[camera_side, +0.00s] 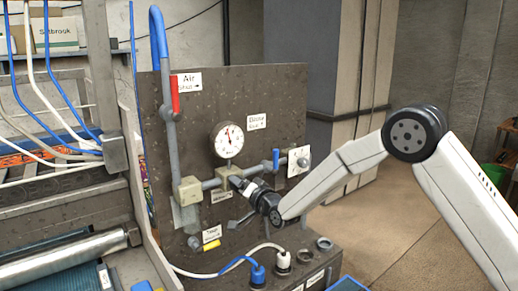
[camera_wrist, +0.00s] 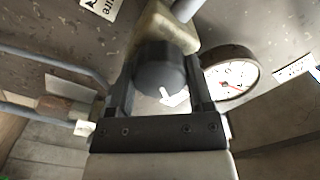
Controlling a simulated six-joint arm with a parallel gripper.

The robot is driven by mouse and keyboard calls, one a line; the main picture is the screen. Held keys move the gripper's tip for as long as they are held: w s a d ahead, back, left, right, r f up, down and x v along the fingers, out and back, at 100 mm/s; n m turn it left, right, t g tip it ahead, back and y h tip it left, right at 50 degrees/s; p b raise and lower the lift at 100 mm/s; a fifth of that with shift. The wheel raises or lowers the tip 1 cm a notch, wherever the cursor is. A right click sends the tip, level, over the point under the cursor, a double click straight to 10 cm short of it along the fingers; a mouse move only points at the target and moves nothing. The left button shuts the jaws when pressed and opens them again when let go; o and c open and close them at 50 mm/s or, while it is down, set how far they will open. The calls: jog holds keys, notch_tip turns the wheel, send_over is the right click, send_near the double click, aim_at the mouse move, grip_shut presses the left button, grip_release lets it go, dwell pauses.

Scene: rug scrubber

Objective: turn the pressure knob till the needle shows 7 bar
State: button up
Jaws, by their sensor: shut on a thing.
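The pressure gauge (camera_side: 228,139) is a round white dial on the grey panel; its needle is too small to read surely. The gauge also shows in the wrist view (camera_wrist: 229,76), tilted, with a red mark or needle on its face. The pressure knob (camera_wrist: 160,68) is dark and round, on a beige regulator body (camera_wrist: 165,28). In the side view the regulator (camera_side: 229,175) sits on the pipe below the gauge. My gripper (camera_wrist: 160,92) is shut on the knob, one finger on each side. In the side view my gripper (camera_side: 243,186) hides the knob. A white arrow (camera_wrist: 174,98) shows beside the knob.
A red-handled valve (camera_side: 175,94) is on the left pipe, and a blue-handled valve (camera_side: 276,160) is right of the regulator. Blue and white hoses plug into sockets (camera_side: 257,274) below my gripper. A roller machine (camera_side: 65,257) stands at the left.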

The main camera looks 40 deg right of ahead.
jog(key=m, duration=0.3)
jog(key=shift+m, duration=2.3)
jog(key=o, duration=1.3)
jog(key=shift+c, duration=0.2)
jog(key=shift+s, duration=0.15)
jog(key=s, duration=0.7)
jog(key=shift+s, duration=0.25)
jog(key=shift+s, duration=0.1)
